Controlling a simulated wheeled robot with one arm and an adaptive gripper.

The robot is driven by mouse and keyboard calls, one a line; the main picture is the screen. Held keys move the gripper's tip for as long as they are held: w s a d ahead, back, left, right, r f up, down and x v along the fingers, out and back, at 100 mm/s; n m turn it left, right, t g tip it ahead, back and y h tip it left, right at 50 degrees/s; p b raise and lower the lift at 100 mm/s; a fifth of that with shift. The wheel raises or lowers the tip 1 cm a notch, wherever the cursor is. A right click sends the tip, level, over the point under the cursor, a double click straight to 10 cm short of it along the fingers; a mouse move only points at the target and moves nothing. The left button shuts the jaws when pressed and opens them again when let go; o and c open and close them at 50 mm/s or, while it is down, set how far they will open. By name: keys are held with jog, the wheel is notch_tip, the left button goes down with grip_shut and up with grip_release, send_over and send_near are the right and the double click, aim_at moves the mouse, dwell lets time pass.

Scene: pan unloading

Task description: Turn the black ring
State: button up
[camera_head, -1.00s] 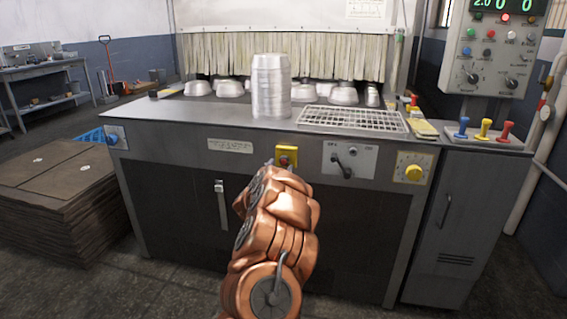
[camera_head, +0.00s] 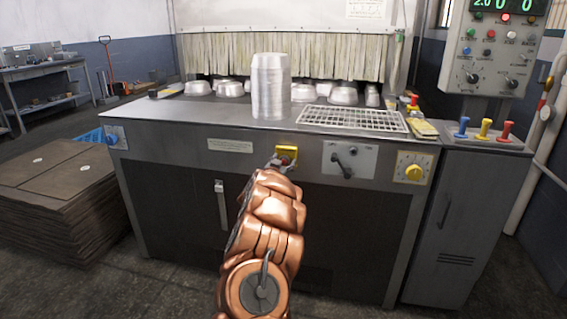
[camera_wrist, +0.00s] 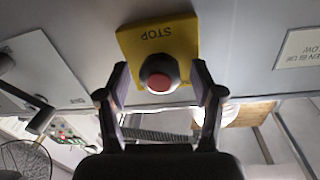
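The black ring (camera_wrist: 146,84) surrounds a red button (camera_wrist: 159,82) on a yellow STOP plate (camera_wrist: 180,36) in the wrist view, where the lettering is upside down. My gripper (camera_wrist: 159,68) is open, with one finger on each side of the ring. Gaps show between the fingers and the ring, and no contact is visible. In the head view the yellow plate (camera_head: 287,150) is on the machine's front panel, and my gripper (camera_head: 281,163) is in front of it, partly hiding the button and ring.
A lever switch (camera_head: 343,164) and a yellow knob (camera_head: 414,172) are on the same panel to the right. A vertical handle (camera_head: 221,204) is lower left. A stack of metal pans (camera_head: 270,88) and a wire rack (camera_head: 352,119) stand on the machine top above.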

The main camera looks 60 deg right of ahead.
jog(key=c, duration=1.1)
jog(key=shift+f+m, duration=0.1)
jog(key=shift+m, duration=0.3)
jog(key=m+b, duration=0.3)
jog(key=m, duration=0.1)
jog(key=shift+m+b, duration=0.4)
jog(key=shift+s+m+y+b, duration=0.1)
jog(key=shift+m+y+b, duration=0.3)
jog(key=shift+m+b, duration=0.5)
jog(key=shift+m, duration=0.4)
